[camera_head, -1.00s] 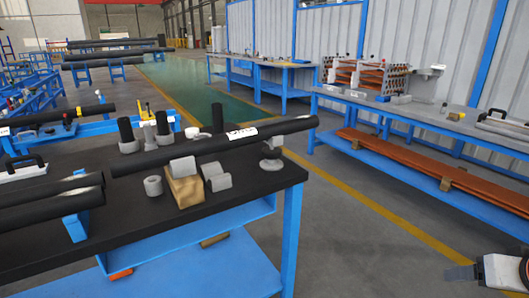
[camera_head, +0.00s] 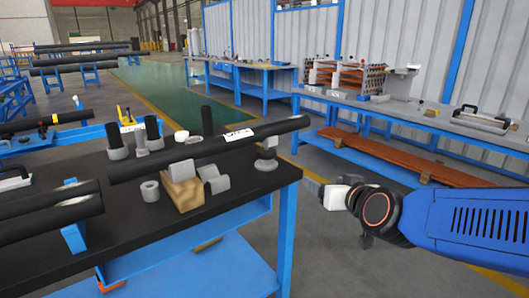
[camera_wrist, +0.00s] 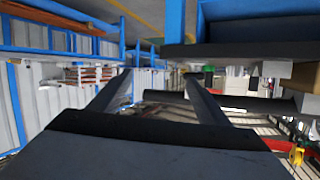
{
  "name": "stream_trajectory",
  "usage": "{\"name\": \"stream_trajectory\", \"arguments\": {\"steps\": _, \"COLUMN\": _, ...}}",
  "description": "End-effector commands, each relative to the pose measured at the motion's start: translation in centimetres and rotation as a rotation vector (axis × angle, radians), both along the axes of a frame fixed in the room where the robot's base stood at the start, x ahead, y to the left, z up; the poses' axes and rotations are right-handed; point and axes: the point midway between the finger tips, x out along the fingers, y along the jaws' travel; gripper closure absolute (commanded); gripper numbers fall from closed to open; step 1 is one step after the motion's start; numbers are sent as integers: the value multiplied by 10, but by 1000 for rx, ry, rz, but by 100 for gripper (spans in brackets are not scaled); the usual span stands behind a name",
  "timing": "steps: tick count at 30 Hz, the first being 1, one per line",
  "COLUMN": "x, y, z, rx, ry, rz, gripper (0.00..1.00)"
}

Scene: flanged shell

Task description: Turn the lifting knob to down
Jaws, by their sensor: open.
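A long black pipe (camera_head: 215,150) with a white label lies across supports on the black-topped workbench (camera_head: 232,207). Its right end rests over a small grey round-based support (camera_head: 266,161) near the bench's right edge. I cannot make out a lifting knob for certain; that support's details are too small to tell. My gripper (camera_head: 314,188) is in the air just right of the bench, apart from the support and pipe. In the wrist view my gripper (camera_wrist: 160,88) has its two fingers spread with nothing held between them. The wrist picture looks upside down.
A wooden block with grey V-shaped pieces (camera_head: 183,187), a grey ring (camera_head: 150,191) and black upright cylinders (camera_head: 153,131) stand on the bench. Another blue workbench (camera_head: 400,112) runs along the wall behind. Grey floor lies open between the benches.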

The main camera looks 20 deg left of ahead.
Motion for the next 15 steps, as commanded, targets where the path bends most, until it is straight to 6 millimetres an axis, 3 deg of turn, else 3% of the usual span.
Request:
{"name": "stream_trajectory", "arguments": {"steps": 1, "x": 2, "y": 20, "z": -1, "rx": 8, "ry": -26, "rz": 3, "gripper": 30}}
{"name": "stream_trajectory", "arguments": {"steps": 6, "x": 7, "y": 71, "z": 5, "rx": 34, "ry": -130, "rz": -30, "gripper": 30}}
{"name": "stream_trajectory", "arguments": {"steps": 15, "x": -9, "y": 139, "z": 1, "rx": 33, "ry": -285, "rz": -120, "gripper": 30}}
